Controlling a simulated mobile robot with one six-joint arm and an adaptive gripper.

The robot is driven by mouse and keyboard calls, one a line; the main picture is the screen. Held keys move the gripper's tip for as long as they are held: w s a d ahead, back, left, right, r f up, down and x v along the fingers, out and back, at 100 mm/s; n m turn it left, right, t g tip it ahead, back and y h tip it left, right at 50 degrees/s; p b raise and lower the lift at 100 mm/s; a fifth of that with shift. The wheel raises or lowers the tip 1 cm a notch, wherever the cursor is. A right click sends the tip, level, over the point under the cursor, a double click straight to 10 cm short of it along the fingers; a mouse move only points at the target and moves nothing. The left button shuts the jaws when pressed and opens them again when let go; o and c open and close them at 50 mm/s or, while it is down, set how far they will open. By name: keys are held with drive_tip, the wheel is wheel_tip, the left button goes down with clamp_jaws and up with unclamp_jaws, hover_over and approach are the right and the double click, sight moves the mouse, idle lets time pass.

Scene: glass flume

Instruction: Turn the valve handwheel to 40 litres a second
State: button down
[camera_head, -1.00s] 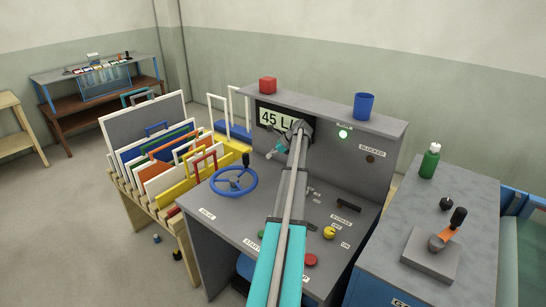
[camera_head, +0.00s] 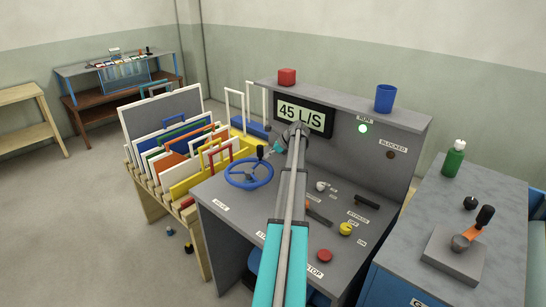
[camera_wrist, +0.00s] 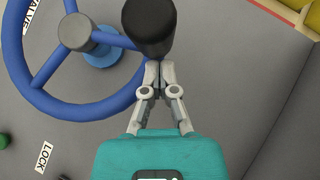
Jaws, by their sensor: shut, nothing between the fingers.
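The blue valve handwheel (camera_head: 248,185) lies flat on the grey console. Its black upright handle knob (camera_head: 260,153) stands at the far side of the rim. In the wrist view the blue rim (camera_wrist: 110,104) fills the left, and the black knob (camera_wrist: 149,28) is at top centre. My gripper (camera_wrist: 157,66) is shut and empty, its fingertips right by the knob; I cannot tell if they touch it. In the head view my gripper (camera_head: 278,149) is just right of the knob. The display (camera_head: 302,117) reads 45 L/S.
A green lamp (camera_head: 363,128) is lit under the RUN label. A red stop button (camera_head: 324,256), a yellow bypass knob (camera_head: 346,229) and a dark lever (camera_head: 319,216) are on the console. A rack of coloured panels (camera_head: 172,155) stands close on the left.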

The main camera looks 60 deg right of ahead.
drive_tip(key=shift+w, duration=0.2)
drive_tip(key=shift+w+a+n, duration=0.1)
drive_tip(key=shift+w+n, duration=0.2)
drive_tip(key=shift+w, duration=0.2)
idle(0.3)
drive_tip(key=s+d+f+p+v, duration=0.1)
drive_tip(key=f+p+v, duration=0.1)
drive_tip(key=p+v, duration=0.5)
drive_tip(key=shift+v, duration=3.25)
drive_tip(key=shift+d+f, duration=0.2)
